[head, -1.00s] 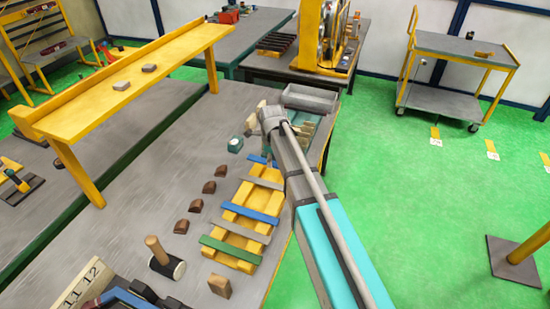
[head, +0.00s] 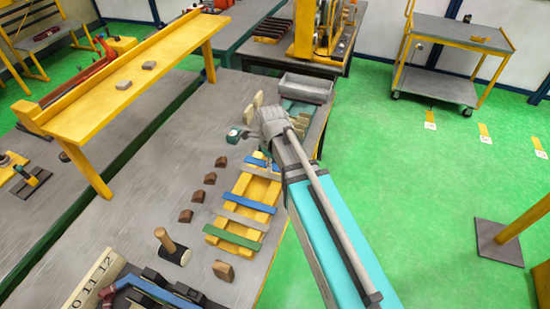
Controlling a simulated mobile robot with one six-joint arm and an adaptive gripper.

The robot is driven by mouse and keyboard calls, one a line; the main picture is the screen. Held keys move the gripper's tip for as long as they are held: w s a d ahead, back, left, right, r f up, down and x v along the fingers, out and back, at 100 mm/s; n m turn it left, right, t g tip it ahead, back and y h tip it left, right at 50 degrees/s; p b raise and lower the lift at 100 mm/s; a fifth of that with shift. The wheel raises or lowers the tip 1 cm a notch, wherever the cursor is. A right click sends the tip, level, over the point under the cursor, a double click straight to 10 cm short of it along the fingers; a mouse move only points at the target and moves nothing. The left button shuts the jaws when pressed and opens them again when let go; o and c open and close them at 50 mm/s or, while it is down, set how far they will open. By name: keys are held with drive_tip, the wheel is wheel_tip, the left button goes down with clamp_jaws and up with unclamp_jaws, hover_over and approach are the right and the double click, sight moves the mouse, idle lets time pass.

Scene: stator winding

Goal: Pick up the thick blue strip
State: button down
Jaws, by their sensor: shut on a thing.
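A yellow slatted rack (head: 259,187) lies on the grey workbench, with coloured strips across it. A blue strip (head: 246,202) lies across its middle, with a grey strip (head: 241,218) and a green strip (head: 232,237) nearer to me. A second blue strip (head: 257,162) shows at the far end of the rack, partly hidden by my arm. My gripper (head: 262,154) is down at that far blue strip and appears shut on it. The fingertips are small and partly hidden, so the exact grip and any gap above the rack cannot be told.
Several brown blocks (head: 203,178) stand in a row left of the rack, with a mallet (head: 172,247) nearer. A small teal-and-white object (head: 233,134) and a grey bin (head: 306,89) are beyond. A yellow raised shelf (head: 135,70) stands at left.

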idle(0.7)
drive_tip(key=shift+f+b, duration=0.85)
drive_tip(key=shift+w+d+r, duration=0.1)
drive_tip(key=shift+w, duration=0.05)
